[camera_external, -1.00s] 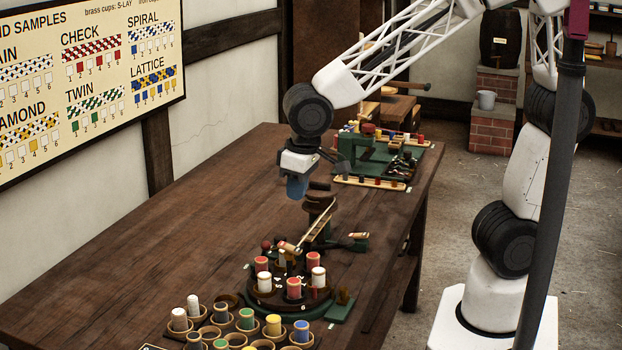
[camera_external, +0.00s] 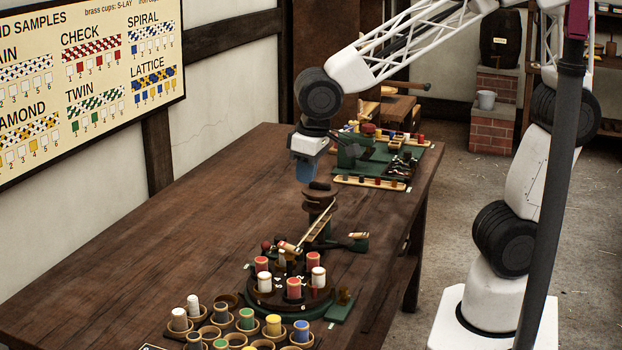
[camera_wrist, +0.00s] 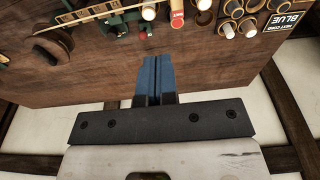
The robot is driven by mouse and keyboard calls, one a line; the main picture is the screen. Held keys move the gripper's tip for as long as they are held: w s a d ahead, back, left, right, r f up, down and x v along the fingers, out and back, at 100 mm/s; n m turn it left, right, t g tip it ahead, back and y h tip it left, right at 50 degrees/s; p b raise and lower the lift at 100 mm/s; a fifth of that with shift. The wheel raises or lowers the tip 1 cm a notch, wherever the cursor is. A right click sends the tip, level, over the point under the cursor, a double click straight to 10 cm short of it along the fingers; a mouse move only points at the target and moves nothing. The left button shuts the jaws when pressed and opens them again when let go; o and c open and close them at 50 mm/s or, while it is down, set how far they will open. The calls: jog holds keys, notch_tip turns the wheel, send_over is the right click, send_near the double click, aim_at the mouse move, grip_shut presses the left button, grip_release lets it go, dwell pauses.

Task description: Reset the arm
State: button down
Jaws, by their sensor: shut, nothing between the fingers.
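My gripper (camera_external: 305,172) is in the air above the dark wooden table (camera_external: 150,265), behind the round rope machine in the external view. Its blue fingers are pressed together and hold nothing; the wrist view shows them side by side (camera_wrist: 155,80). The round green-based machine (camera_external: 290,295) carries several red and white bobbins. A dark spool-like post (camera_external: 319,200) stands just below and right of my fingers, apart from them as far as I can tell.
A rack of cups (camera_external: 245,330) with coloured bobbins stands at the front. A green-based device (camera_external: 370,155) with pegs stands at the far end. A dark vertical pole (camera_external: 555,200) stands in the foreground right. The table's left part is clear. A sample board (camera_external: 90,80) hangs on the wall.

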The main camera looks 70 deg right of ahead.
jog(key=s+d+r, duration=0.1)
jog(key=s+d, duration=0.6)
jog(key=d, duration=0.3)
jog(key=s+d+r+t, duration=0.1)
jog(key=s+d+r, duration=0.1)
jog(key=s+d, duration=0.6)
jog(key=shift+s+d, duration=0.25)
jog(key=shift+d, duration=0.95)
jog(key=shift+w, duration=0.15)
